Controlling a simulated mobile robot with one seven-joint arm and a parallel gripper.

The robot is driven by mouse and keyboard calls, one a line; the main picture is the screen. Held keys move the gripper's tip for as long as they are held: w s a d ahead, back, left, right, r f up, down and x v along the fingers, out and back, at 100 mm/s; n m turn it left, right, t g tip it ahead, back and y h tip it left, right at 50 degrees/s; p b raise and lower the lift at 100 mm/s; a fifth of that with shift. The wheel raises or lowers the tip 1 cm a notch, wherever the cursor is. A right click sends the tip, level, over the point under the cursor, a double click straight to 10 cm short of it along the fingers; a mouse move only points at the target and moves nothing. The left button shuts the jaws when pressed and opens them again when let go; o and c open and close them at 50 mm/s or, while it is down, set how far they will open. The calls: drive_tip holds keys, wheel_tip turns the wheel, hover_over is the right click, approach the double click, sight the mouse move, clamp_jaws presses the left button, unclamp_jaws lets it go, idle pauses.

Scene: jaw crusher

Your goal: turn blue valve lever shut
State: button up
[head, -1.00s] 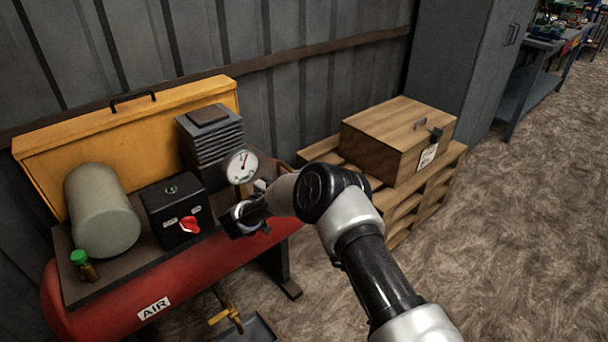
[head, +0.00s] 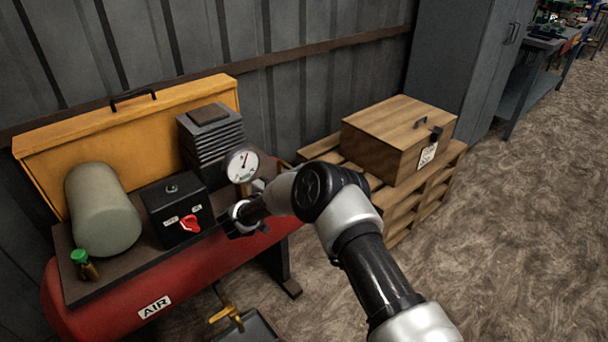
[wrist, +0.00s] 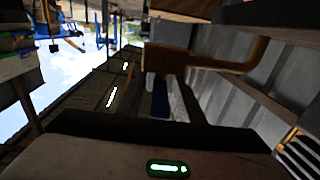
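In the head view, my gripper (head: 238,225) is over the right part of the red air tank, right of the black switch box and in front of the pressure gauge. My wrist and arm cover what lies behind it, and I cannot make out the blue lever there. In the wrist view, a small dark blue piece (wrist: 158,105), possibly the lever, shows near the middle, below a brown pipe-like part (wrist: 215,62). I cannot tell whether my gripper touches it. The spread of the fingers is not clear in either view.
The red AIR tank (head: 110,318) carries a grey cylinder (head: 102,210), a black box with a red knob (head: 190,224) and a gauge (head: 242,166). A yellow-handled tap (head: 225,314) hangs below. A wooden box (head: 385,140) on pallets (head: 440,190) stands right. Floor at right is clear.

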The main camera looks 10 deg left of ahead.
drive_tip(key=p+v, duration=0.2)
drive_tip(key=v, duration=1.5)
